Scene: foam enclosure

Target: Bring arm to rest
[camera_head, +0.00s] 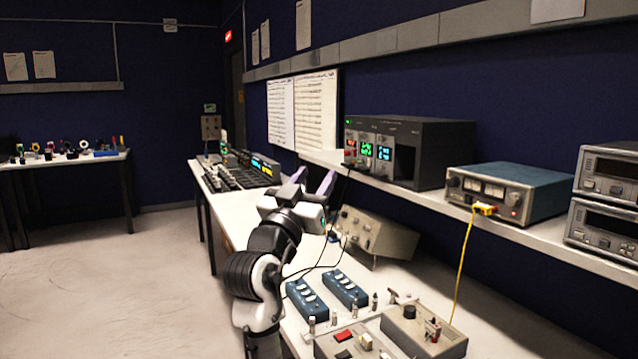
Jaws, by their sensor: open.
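My arm rises from the bottom middle of the head view and reaches forward over the left edge of the workbench. My gripper (311,184) is at its far end, above the bench and in front of the shelf. Its two purple-grey fingers are spread apart and nothing shows between them. The workbench (228,216) is white and runs from the near right to the back. My arm hides part of its middle.
A beige instrument (376,232) sits tilted on the bench, right of my gripper. Blue boxes (309,299) and grey control boxes (424,332) stand nearer. The shelf (420,195) carries a dark power unit (408,150) and a blue meter (508,190). The floor (120,280) at left is clear.

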